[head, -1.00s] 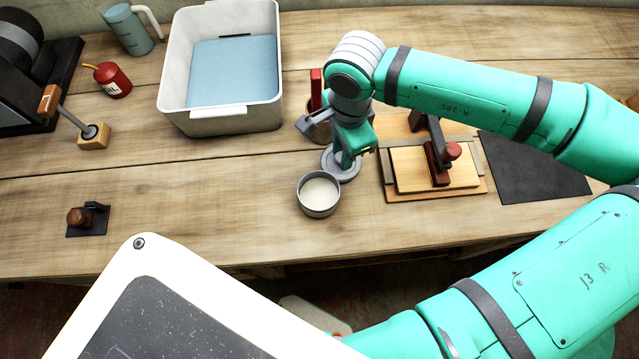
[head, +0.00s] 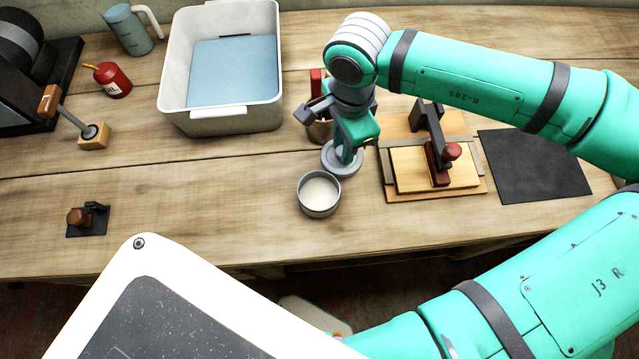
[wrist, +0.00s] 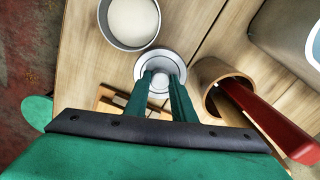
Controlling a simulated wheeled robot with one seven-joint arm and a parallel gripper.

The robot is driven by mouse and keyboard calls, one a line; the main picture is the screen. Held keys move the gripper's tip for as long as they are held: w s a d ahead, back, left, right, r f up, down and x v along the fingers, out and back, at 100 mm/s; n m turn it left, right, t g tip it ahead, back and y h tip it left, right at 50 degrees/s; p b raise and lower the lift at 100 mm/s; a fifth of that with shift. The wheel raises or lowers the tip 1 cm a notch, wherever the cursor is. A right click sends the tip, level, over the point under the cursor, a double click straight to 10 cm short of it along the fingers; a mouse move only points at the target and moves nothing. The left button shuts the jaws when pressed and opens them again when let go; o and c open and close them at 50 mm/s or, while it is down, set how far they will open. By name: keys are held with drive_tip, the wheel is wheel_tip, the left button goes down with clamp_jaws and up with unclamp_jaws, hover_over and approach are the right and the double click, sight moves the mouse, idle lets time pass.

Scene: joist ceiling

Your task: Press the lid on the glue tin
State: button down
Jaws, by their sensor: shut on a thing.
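The open glue tin (head: 319,195) stands upright on the bench, a grey metal can with pale glue inside. It also shows at the top of the wrist view (wrist: 131,22). The round grey lid (head: 341,160) is just behind and to the right of the tin in the head view, off its mouth. My gripper (head: 345,152) points down and is shut on the lid. In the wrist view both green fingers (wrist: 161,80) meet the middle of the lid (wrist: 160,57); they hide the exact grip.
A wooden cup (wrist: 212,75) with a red-handled tool stands close beside the lid. A wooden clamp board (head: 437,180) and dark mat (head: 535,165) lie to the right. A white tub (head: 220,120) stands behind left.

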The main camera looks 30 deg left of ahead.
drive_tip(key=shift+r, duration=2.45)
